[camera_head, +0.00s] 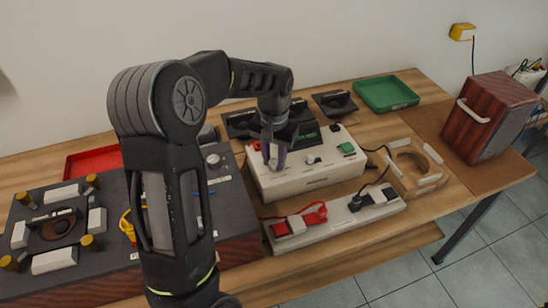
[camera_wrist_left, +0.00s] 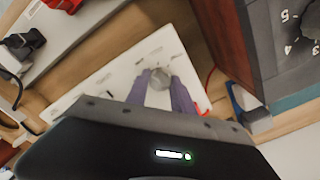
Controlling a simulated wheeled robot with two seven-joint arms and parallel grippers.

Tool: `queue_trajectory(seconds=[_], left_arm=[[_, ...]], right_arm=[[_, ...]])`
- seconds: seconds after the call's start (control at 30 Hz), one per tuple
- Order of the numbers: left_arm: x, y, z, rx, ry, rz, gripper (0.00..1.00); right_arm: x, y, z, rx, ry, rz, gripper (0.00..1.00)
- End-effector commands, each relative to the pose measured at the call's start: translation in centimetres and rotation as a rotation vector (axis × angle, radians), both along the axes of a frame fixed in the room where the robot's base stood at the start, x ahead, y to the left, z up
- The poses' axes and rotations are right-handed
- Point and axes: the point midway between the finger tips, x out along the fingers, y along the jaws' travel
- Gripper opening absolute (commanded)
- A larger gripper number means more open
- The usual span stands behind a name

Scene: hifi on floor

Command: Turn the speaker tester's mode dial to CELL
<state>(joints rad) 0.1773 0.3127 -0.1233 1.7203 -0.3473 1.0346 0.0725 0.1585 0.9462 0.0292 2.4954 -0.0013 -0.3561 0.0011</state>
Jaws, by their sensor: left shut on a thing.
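My left gripper (camera_head: 274,162) reaches down onto the left part of that panel. In the left wrist view its two purple fingers (camera_wrist_left: 162,96) are shut on a round grey mode dial (camera_wrist_left: 159,79), one finger on each side. Small labels ring the dial, too small to read, so I cannot tell its setting. In the head view the gripper hides the dial. My right gripper is in neither view.
A power strip (camera_head: 340,217) with red and black plugs lies in front of the tester. A green tray (camera_head: 386,94) and a wooden speaker box (camera_head: 487,117) stand right. A red tray (camera_head: 93,163) is back left.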

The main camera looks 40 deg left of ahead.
Motion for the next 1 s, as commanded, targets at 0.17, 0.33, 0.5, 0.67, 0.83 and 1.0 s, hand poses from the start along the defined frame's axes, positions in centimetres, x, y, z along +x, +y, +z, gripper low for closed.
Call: queue_trajectory(seconds=[0.17,0.33,0.5,0.67,0.83,1.0], left_arm=[[0.07,0.01,0.09,0.0,-0.003,-0.165,0.0],[0.07,-0.01,0.09,0.0,-0.003,-0.325,0.0],[0.08,-0.05,0.1,0.0,-0.003,-0.476,0.0],[0.08,-0.05,0.1,0.0,-0.003,-0.588,0.0],[0.08,-0.04,0.09,0.001,-0.003,-0.669,0.0],[0.08,-0.05,0.09,0.001,-0.004,-0.708,0.0]], right_arm=[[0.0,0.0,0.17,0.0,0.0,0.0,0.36],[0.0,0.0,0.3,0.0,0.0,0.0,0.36],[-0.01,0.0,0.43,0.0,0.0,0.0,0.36],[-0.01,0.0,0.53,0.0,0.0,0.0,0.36],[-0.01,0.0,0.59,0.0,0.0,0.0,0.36],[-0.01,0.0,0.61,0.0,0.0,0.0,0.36]])
